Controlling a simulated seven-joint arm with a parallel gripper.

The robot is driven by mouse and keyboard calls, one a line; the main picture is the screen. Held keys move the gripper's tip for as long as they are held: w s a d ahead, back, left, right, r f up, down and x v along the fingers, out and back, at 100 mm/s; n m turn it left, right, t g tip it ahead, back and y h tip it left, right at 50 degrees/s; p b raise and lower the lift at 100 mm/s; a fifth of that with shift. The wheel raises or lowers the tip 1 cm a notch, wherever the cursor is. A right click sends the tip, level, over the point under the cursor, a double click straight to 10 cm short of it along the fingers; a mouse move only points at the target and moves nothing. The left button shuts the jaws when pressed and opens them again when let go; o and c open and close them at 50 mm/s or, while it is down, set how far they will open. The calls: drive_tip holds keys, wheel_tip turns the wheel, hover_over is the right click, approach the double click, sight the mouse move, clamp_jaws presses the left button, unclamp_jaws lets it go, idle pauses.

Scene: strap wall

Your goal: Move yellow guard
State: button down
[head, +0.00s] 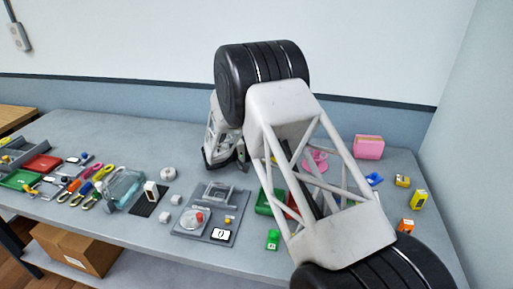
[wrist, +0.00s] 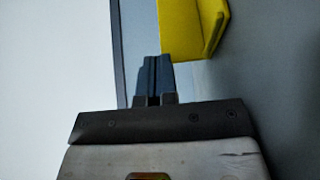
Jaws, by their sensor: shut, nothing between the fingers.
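The yellow guard (wrist: 192,30) shows in the wrist view at the top, as a bright yellow angled piece with a flat face and a raised edge; its top is cut off by the frame. My gripper (wrist: 151,60) is shut with nothing between its dark fingers. The fingertips are close beside the guard's lower left corner in that view; I cannot tell whether they touch it. In the head view my own arm covers much of the middle, my fingertips are hidden, and I cannot pick out the guard with certainty.
On the grey table (head: 330,262), a green block (head: 272,240), a pink box (head: 369,147) and yellow items (head: 418,199) lie around my arm. A grey fixture plate (head: 187,230) stands left of it. Tools and trays (head: 42,163) crowd the left. A wall closes the back.

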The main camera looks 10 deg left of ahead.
drive_tip(key=shift+w+a+r, duration=0.1)
drive_tip(key=shift+a+r, duration=0.05)
drive_tip(key=shift+a, duration=0.3)
wheel_tip(320, 180, up, 5)
drive_tip(key=s+d, duration=0.2)
drive_tip(key=d, duration=0.8)
drive_tip(key=s+d, duration=0.2)
drive_tip(key=d, duration=0.8)
drive_tip(key=shift+d, duration=0.4)
drive_tip(key=s+d+r+m+g+y, duration=0.2)
drive_tip(key=s+d+r+g, duration=0.4)
drive_tip(key=s+d, duration=0.4)
drive_tip(key=s+d+r+m+g+y, duration=0.2)
drive_tip(key=s+d+r+g+y, duration=0.1)
drive_tip(key=s+d+r, duration=0.75)
drive_tip(key=s+r+m+t+y, duration=0.1)
drive_tip(key=s+y, duration=0.9)
drive_tip(key=s, duration=2.1)
drive_tip(key=shift+a+r+m+t, duration=0.3)
drive_tip(key=shift+a+r+m, duration=0.15)
drive_tip(key=shift+m, duration=0.55)
